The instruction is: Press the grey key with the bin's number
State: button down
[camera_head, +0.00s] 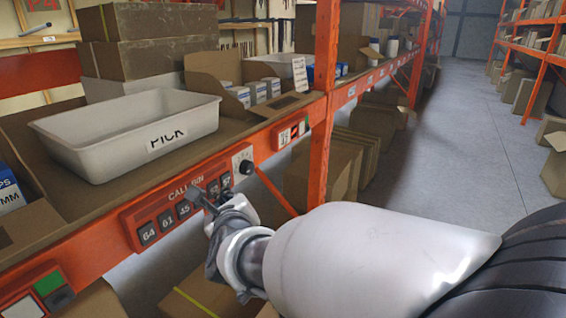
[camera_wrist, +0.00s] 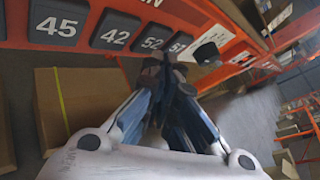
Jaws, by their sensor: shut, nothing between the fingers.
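The red CALL BIN panel (camera_head: 128,216) on the orange shelf beam bears a row of dark grey keys. The keys 64 (camera_head: 148,233), 61 (camera_head: 166,221) and 45 (camera_head: 183,209) read clearly. The wrist view shows 42 (camera_wrist: 113,32), 52 (camera_wrist: 152,42) and 57 (camera_wrist: 180,43). My gripper (camera_head: 203,197) is shut and empty in front of the panel, hiding part of the right-hand keys. Its fingertips (camera_wrist: 165,68) appear just below 52 and 57; contact cannot be told. The white bin (camera_head: 105,143) on the shelf shows the word PICK; I see no number on it.
A black knob (camera_head: 246,167) on a white plate sits right of the keys. An orange upright (camera_head: 320,120) stands further right. A green button (camera_head: 47,283) is at lower left. Cardboard boxes (camera_head: 320,172) stand under the shelf. The grey aisle floor (camera_head: 430,170) is clear.

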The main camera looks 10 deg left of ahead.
jog(key=shift+d, duration=0.15)
jog(key=d+b, duration=0.1)
jog(key=s+d+b, duration=0.1)
jog(key=d, duration=0.1)
jog(key=s+d+b, duration=0.1)
jog(key=shift+d+b, duration=0.3)
jog(key=shift+b, duration=0.05)
dwell(0.7)
